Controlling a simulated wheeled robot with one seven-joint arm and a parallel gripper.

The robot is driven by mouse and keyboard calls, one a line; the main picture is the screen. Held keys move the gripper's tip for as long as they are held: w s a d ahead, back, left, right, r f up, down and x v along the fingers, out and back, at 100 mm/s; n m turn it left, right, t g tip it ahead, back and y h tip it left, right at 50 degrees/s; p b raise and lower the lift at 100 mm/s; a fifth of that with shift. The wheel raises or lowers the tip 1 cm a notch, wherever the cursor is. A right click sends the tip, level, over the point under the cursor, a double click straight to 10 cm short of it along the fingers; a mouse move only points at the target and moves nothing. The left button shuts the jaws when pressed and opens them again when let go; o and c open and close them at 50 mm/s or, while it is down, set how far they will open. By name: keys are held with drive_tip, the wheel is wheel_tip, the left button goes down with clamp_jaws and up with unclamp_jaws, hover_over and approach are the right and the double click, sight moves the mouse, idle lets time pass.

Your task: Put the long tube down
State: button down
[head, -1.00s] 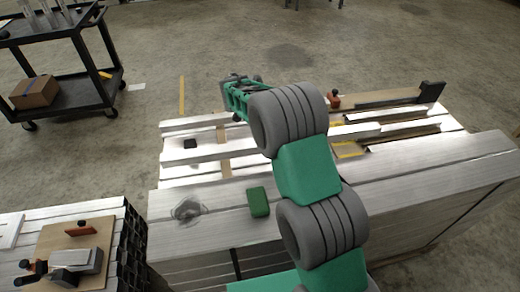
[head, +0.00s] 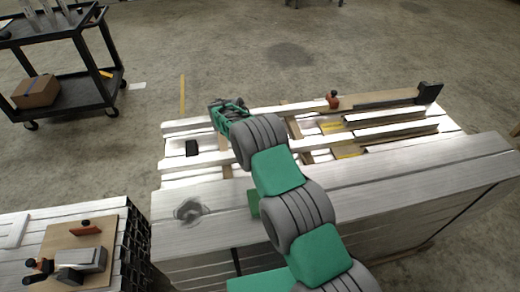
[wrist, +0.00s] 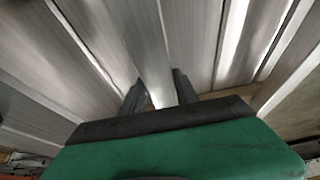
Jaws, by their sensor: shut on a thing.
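The long tube (wrist: 148,50) is a pale aluminium bar that runs between my two dark fingers in the wrist view. My gripper (wrist: 158,82) is shut on it. In the head view my gripper (head: 226,112) is over the left part of the aluminium stock, and its fingertips are hidden. A pale bar (head: 186,127) passes below it there; I cannot tell whether this is the held tube. I cannot tell whether the held tube touches what lies under it.
Long bars lie across wooden strips (head: 306,150). A small black block (head: 191,148) is at left. A green block (head: 253,203) is partly behind my arm. A red-topped clamp (head: 333,99) and a dark bracket (head: 430,93) stand at the back right. A black cart (head: 75,90) is far left.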

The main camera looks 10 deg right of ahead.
drive_tip(key=shift+f+b, duration=0.2)
drive_tip(key=shift+b, duration=0.2)
drive_tip(key=shift+f+b, duration=0.35)
drive_tip(key=shift+b, duration=0.15)
drive_tip(key=c, duration=0.9)
unclamp_jaws()
